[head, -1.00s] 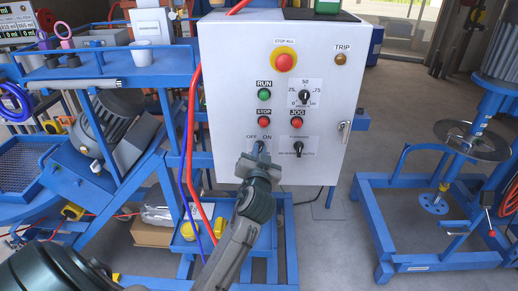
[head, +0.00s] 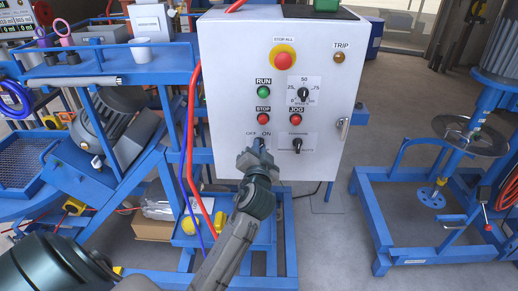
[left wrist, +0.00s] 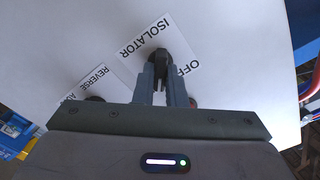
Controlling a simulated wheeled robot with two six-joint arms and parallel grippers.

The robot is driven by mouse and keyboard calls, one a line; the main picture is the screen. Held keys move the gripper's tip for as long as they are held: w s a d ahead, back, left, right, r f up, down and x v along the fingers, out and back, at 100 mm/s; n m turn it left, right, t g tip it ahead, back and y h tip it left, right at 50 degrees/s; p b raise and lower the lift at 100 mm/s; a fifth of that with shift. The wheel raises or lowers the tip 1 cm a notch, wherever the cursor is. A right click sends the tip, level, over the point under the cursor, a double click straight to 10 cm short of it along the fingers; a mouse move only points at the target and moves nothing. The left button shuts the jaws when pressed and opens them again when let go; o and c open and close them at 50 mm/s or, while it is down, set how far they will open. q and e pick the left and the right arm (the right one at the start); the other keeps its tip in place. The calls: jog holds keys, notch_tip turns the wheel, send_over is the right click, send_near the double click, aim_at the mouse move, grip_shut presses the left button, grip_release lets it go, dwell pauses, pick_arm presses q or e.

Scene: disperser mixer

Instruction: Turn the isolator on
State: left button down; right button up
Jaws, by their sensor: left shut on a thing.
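The isolator is a dark rotary knob (left wrist: 160,58) on the white control box, in the lower left of its front. Its white label (left wrist: 150,42) shows ISOLATOR and OFF in the left wrist view; OFF and ON show above the gripper in the head view. My left gripper (head: 258,148) is at the panel and hides most of the knob there. In the left wrist view its two fingers (left wrist: 162,76) are shut on the knob, one on each side. The label looks tilted in that view. I cannot tell exactly where the knob points. My right gripper is not in view.
The control box (head: 220,80) also carries a green RUN button (head: 264,92), a red STOP button (head: 263,119), a red JOG button (head: 295,119), a speed dial (head: 303,94) and a reverse selector (head: 297,145) close to the gripper. A red hose (head: 191,130) runs along its left side.

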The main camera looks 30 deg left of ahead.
pick_arm(q)
jog(key=c, duration=1.5)
grip_release()
jog(key=shift+b+v, duration=2.1)
jog(key=shift+v, duration=3.3)
jog(key=shift+w+f, duration=0.1)
